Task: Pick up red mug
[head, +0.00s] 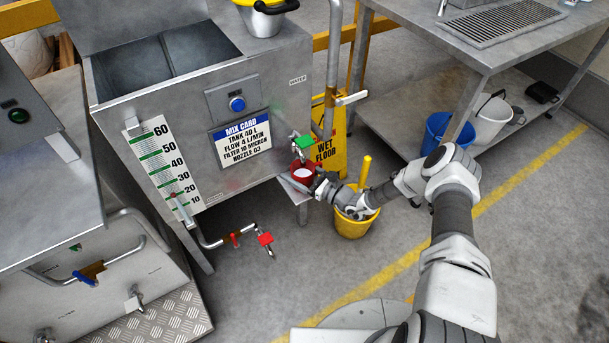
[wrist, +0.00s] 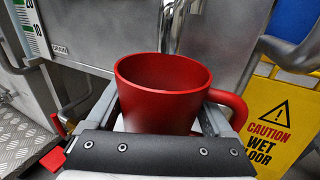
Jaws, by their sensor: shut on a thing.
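The red mug (head: 294,180) is at the right side of the steel tank, just below the green-handled tap (head: 304,142). A pale patch shows in its opening in the head view. In the wrist view the red mug (wrist: 160,105) stands upright between the two fingers, with its handle to the right. Its visible inner wall is red; its bottom is hidden. My gripper (head: 312,184) is shut on the mug from the right. The fingers of my gripper (wrist: 162,118) lie along both sides of its body.
A small steel shelf (head: 300,207) is below the mug. A yellow wet-floor sign (head: 328,150) and a yellow bucket (head: 352,228) stand close on the right. A red-handled valve (head: 265,239) juts out low at the front.

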